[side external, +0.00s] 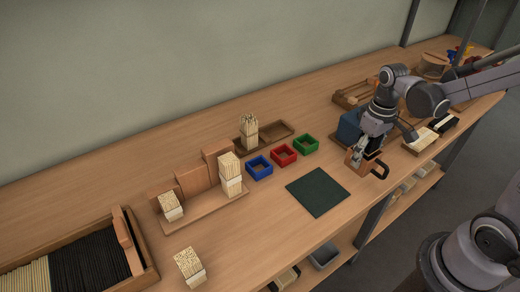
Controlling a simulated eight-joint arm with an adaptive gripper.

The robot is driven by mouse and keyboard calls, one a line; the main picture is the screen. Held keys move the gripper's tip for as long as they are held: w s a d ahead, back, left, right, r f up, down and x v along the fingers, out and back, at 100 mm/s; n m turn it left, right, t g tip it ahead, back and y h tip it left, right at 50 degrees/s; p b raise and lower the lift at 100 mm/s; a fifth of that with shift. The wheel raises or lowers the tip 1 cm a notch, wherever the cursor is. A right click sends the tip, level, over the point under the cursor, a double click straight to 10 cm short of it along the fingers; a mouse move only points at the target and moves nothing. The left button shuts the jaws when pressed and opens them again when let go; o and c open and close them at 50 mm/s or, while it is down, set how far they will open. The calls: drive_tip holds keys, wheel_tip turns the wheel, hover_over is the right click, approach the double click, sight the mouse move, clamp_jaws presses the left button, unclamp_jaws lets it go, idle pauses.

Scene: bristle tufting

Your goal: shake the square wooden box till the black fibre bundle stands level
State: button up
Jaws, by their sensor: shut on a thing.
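My gripper (370,146) points down at the right of the bench, just in front of a dark blue block. It is shut on the small square wooden box (354,168), which has a dark looped handle (381,171) on its right side. The box is at or just above the bench top; I cannot tell which. The fingers cover much of its opening, so I cannot make out the black fibre bundle or whether its ends are level.
A dark green mat (318,192) lies left of the box. Blue (259,168), red (284,155) and green (306,145) trays stand behind it. Pale bundles stand on a wooden rack (207,203). A crate (145,270) holds pale and black fibres. The bench's front edge is close to the box.

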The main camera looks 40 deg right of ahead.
drive_tip(key=shift+r, duration=1.4)
drive_tip(key=shift+f, duration=1.4)
drive_tip(key=shift+r, duration=1.45)
